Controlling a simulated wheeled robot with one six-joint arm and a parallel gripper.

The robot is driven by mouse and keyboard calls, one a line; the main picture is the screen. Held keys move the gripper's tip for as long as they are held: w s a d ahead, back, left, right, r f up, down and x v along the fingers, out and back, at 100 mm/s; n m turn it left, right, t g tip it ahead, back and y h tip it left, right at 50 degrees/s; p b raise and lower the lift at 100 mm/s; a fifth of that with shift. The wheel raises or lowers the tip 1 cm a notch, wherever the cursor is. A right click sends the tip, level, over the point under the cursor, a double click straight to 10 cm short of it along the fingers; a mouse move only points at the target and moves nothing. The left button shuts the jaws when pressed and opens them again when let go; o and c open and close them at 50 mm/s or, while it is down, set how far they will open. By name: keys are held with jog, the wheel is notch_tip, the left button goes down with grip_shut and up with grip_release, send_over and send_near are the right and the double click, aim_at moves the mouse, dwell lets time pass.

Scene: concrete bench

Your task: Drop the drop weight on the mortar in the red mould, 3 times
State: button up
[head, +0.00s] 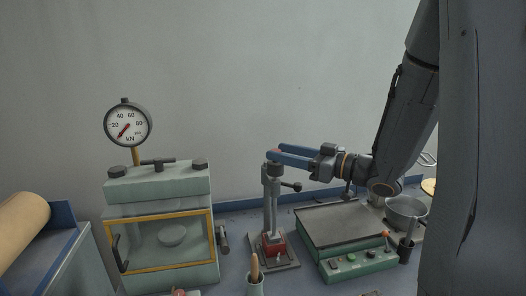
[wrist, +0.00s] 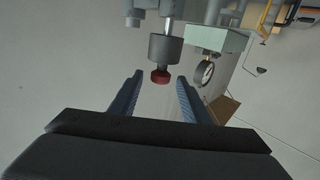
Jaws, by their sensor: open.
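My gripper (head: 275,153) is open, its two blue fingers reaching left at the top of the drop stand. The drop weight (head: 272,169) is a grey cylinder on the stand's upright rod. In the wrist view, where things appear upside down, the drop weight (wrist: 165,48) carries a red knob (wrist: 160,76). The knob lies in line with the gap between the fingertips (wrist: 158,86), with space on both sides. The red mould (head: 272,243) sits on the stand's base, below the weight. The mortar inside it cannot be made out.
A pale green press (head: 160,190) with a dial gauge (head: 128,124) stands to the left. A green-fronted flat-topped device (head: 345,226) stands close on the right, with metal bowls (head: 405,208) beyond. A wooden-handled tool (head: 254,270) stands in front of the stand.

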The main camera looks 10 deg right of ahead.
jog(key=p+x, duration=0.1)
jog(key=x, duration=0.5)
jog(key=shift+a, duration=0.2)
jog(key=shift+w, duration=0.15)
grip_shut()
